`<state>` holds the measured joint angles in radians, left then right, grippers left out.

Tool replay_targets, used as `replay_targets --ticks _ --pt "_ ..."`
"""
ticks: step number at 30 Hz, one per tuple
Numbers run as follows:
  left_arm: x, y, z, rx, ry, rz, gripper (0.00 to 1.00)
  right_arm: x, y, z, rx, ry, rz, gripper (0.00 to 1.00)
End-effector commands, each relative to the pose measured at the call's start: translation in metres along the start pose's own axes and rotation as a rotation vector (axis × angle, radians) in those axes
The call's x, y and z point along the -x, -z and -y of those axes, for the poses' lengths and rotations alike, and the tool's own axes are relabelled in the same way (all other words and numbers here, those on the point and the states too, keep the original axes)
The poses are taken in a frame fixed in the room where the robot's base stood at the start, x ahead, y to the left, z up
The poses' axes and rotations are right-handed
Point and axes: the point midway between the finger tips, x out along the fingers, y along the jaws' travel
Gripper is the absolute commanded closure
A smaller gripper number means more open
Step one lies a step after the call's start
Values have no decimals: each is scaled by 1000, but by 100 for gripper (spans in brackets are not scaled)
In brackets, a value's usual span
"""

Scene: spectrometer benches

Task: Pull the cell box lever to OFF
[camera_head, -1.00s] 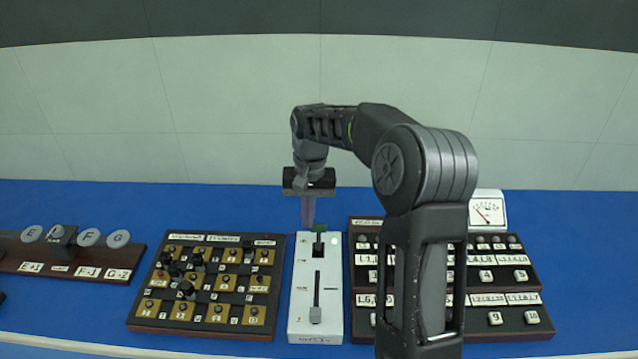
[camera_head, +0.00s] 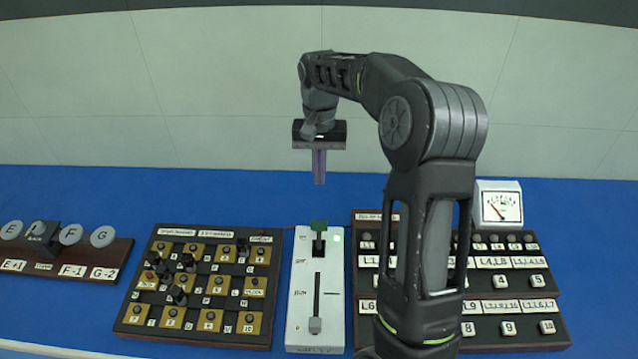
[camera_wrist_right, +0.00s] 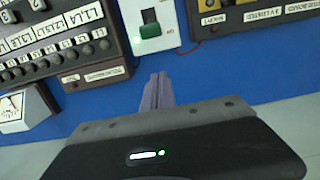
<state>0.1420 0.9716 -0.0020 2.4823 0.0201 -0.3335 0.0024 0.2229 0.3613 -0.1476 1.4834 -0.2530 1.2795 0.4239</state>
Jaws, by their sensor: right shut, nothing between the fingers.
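The cell box (camera_head: 304,335) is a white upright panel on the blue bench, between two dark boards. It has a green-handled lever (camera_head: 319,226) at the far end of its upper slot and a grey-knobbed slider (camera_head: 315,325) at the near end of its lower slot. The green lever handle also shows in the right wrist view (camera_wrist_right: 151,31). My right gripper (camera_head: 319,182) is shut and empty, pointing down above and behind the lever, not touching it. Its closed purple fingers (camera_wrist_right: 160,80) show in the wrist view, apart from the lever. My left gripper is not seen.
A plug board (camera_head: 195,335) with brass plates stands left of the cell box. A switch board (camera_head: 500,275) with a dial meter (camera_head: 501,206) stands right, partly hidden by my right arm. Round labelled knobs (camera_head: 71,234) sit far left. Bare blue bench lies behind the box.

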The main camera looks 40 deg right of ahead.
Motion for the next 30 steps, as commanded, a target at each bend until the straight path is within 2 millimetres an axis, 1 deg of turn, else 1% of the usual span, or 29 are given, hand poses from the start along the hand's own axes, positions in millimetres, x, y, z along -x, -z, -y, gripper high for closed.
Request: replay_targets --ticks 5,8,9,11,13,15,17,18,22,25,30 --pt "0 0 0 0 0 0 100 -25 -1 0 1 -2 5 100" --pt "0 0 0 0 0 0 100 -44 -2 0 0 -2 6 100" --pt "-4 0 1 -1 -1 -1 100 -55 -1 0 0 -1 5 100" --pt "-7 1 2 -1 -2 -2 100 -68 -1 0 0 -1 5 100" --pt "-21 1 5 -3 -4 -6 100 -88 0 0 1 -1 4 100" --pt "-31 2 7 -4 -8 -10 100 -101 0 0 0 0 2 100" --pt "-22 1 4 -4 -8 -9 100 -86 -11 1 2 2 -2 100" --pt "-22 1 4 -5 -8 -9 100 -84 -17 0 3 1 -1 100" --pt "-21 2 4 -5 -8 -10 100 -79 -31 0 1 1 1 100" --pt "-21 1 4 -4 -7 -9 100 -78 -37 0 1 1 1 100" --pt "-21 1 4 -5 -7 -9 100 -77 -39 0 1 0 1 100"
